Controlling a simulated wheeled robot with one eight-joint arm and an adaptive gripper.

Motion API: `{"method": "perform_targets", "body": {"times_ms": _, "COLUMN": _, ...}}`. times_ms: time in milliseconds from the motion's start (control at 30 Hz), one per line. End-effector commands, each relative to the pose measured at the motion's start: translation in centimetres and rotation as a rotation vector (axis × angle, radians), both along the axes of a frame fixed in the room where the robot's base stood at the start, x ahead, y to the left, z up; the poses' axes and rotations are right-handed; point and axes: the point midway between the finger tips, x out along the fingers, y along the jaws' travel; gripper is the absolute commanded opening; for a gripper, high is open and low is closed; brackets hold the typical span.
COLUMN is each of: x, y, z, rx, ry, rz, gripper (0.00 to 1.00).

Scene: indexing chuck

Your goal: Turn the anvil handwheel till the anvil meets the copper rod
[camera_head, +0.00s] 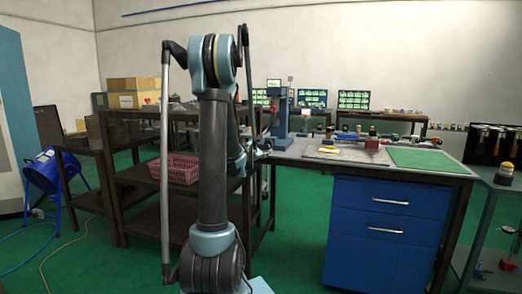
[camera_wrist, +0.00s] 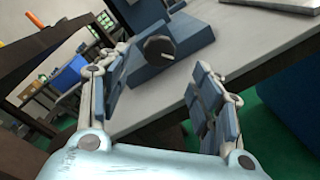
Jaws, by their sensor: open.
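In the wrist view a dark round knob or wheel (camera_wrist: 158,47) sits on the front of a blue machine base (camera_wrist: 187,36) on the bench; it looks like the anvil handwheel. My gripper (camera_wrist: 160,75) is open, its two padded fingers apart and empty. The wheel shows beyond the fingertips, between them in the picture; no contact is visible. In the head view the upright blue machine (camera_head: 280,112) stands at the bench's left end, beside my arm. My gripper is mostly hidden there. I cannot make out the anvil or the copper rod in either view.
The bench (camera_head: 305,147) carries a grey mat (camera_head: 345,156) with a yellow item (camera_head: 328,150), a red block (camera_head: 372,143) and a green mat (camera_head: 420,159). Blue drawers (camera_head: 385,225) stand below.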

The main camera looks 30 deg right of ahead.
Motion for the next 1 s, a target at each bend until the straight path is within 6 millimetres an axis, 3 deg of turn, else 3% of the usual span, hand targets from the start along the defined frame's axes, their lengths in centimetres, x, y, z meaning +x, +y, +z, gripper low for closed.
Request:
{"method": "perform_targets", "body": {"times_ms": 167, "x": -0.5, "y": 1.1, "z": -0.2, "rx": -0.048, "ry": 0.058, "rz": 0.003, "gripper": 0.59}}
{"method": "perform_targets", "body": {"times_ms": 400, "x": -3.6, "y": 6.2, "z": -0.6, "rx": -0.303, "ry": 0.357, "rz": 0.009, "gripper": 0.59}}
{"method": "perform_targets", "body": {"times_ms": 567, "x": -5.1, "y": 8.1, "z": -0.6, "rx": -0.419, "ry": 0.490, "rz": 0.005, "gripper": 0.59}}
{"method": "perform_targets", "body": {"times_ms": 767, "x": -4.8, "y": 7.6, "z": -0.6, "rx": -0.445, "ry": 0.521, "rz": 0.001, "gripper": 0.59}}
{"method": "perform_targets", "body": {"times_ms": 1000, "x": -2.6, "y": 4.5, "z": -0.6, "rx": -0.444, "ry": 0.519, "rz": 0.001, "gripper": 0.59}}
